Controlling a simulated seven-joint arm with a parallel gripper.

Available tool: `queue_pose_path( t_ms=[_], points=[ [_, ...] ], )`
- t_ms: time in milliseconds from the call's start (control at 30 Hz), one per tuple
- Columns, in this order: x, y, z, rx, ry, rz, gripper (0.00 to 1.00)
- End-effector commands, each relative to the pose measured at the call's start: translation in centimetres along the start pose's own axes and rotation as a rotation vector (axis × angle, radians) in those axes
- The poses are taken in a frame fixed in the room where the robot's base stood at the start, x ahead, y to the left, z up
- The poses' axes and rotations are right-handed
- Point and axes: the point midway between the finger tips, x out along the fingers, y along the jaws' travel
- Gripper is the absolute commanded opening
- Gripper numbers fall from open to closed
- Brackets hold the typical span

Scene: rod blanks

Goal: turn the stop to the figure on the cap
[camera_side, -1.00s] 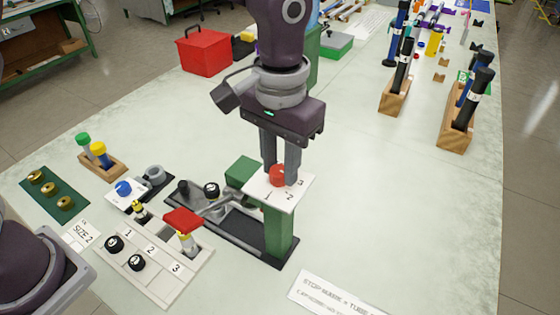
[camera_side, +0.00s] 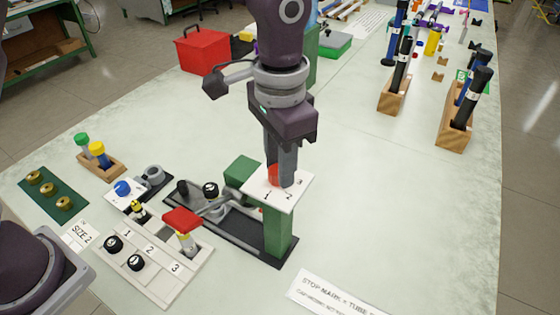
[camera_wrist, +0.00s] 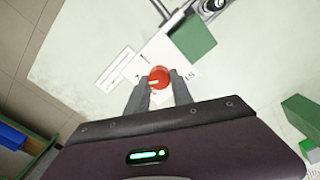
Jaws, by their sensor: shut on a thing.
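The stop is a red knob (camera_side: 273,174) on a white plate (camera_side: 262,196) marked with figures, on top of a green post (camera_side: 278,232). My gripper (camera_side: 280,182) is above the plate with its fingers down around the knob, shut on it. In the wrist view the red knob (camera_wrist: 158,78) sits between the two fingertips and shows a pale mark near its lower left edge. The fingers hide part of the plate's figures. The figure on a cap cannot be read for sure; a size card (camera_side: 80,234) reads "SIZE 2".
A red-handled lever (camera_side: 183,220) and a pale tray (camera_side: 155,260) numbered 1, 2, 3 with black caps are at left. A printed card (camera_side: 335,292) lies in front. Wooden racks (camera_side: 395,95) with rods stand at back right. The table's right middle is clear.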

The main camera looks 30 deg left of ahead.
Motion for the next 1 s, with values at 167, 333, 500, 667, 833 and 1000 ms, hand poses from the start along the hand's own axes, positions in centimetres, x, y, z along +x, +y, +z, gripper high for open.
queue_pose_path(
  t_ms=[167,333,500,667,833,1000],
  points=[
    [-0.2,0.0,-0.1,-0.001,0.006,0.001,0.0],
    [-0.2,0.0,-0.1,-0.002,0.006,0.001,0.45],
    [-0.1,0.0,-0.1,-0.002,0.003,0.0,0.49],
    [-0.2,0.0,-0.1,-0.002,0.003,0.0,0.49],
    [-3.2,0.0,-0.2,-0.002,0.008,0.0,0.49],
    [-6.2,0.0,-0.1,-0.002,0.006,0.0,0.49]
  ],
)
